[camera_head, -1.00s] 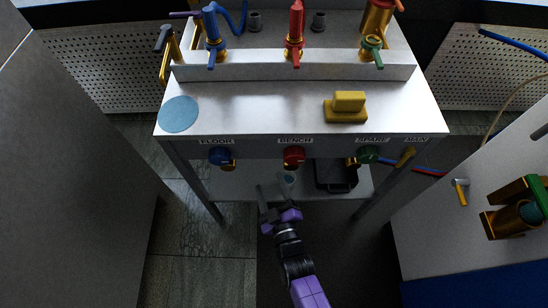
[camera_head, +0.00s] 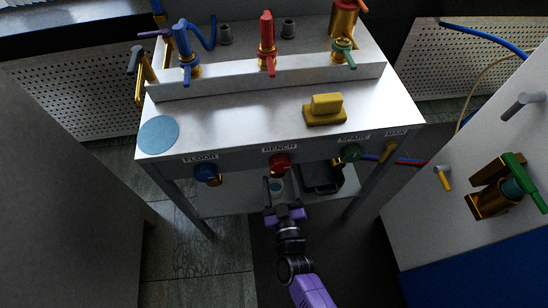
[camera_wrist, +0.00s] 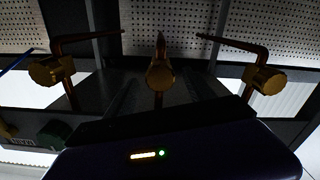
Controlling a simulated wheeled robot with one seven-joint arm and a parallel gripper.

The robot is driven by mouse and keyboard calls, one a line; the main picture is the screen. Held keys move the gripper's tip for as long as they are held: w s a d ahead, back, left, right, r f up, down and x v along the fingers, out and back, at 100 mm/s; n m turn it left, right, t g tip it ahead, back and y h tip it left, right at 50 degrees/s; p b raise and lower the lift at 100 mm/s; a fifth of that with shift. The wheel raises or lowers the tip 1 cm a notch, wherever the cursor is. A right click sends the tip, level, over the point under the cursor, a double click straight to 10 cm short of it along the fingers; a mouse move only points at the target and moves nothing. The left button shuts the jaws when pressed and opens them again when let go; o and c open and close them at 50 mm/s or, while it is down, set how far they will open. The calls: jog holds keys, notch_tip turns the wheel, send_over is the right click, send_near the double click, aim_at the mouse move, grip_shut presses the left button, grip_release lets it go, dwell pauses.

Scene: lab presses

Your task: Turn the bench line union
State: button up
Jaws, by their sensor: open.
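The bench line shows a red round fitting (camera_head: 280,162) under the BENCH label on the front of the metal bench. My gripper (camera_head: 277,190) is just below it in the head view, pointing in under the bench, with its jaws apart and empty. In the wrist view a brass union (camera_wrist: 160,74) on an upright pipe is in the middle, ahead of my gripper (camera_wrist: 160,92). The dark fingers are hard to make out there; I cannot tell whether they touch the union.
A blue fitting (camera_head: 206,172) under FLOOR and a green one (camera_head: 350,152) under SPARE flank it. Similar brass fittings show left (camera_wrist: 52,70) and right (camera_wrist: 264,79) in the wrist view. A black tray (camera_head: 322,178) sits on the lower shelf. Bench legs stand either side.

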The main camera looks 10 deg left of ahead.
jog(key=b+x, duration=0.3)
jog(key=x, duration=0.3)
jog(key=shift+w+a+f+b, duration=0.1)
jog(key=shift+w+f+b, duration=0.1)
jog(key=shift+w+b, duration=0.2)
jog(key=shift+w+a+r, duration=0.1)
jog(key=shift+w+r, duration=0.05)
jog(key=shift+w, duration=0.2)
jog(key=shift+c, duration=0.2)
grip_shut()
jog(key=m, duration=0.4)
jog(key=shift+m+b, duration=0.3)
jog(key=shift+m, duration=0.1)
jog(key=shift+o, duration=0.2)
grip_release()
jog(key=shift+s, duration=0.15)
jog(key=shift+p+v, duration=1.8)
jog(key=shift+v, duration=2)
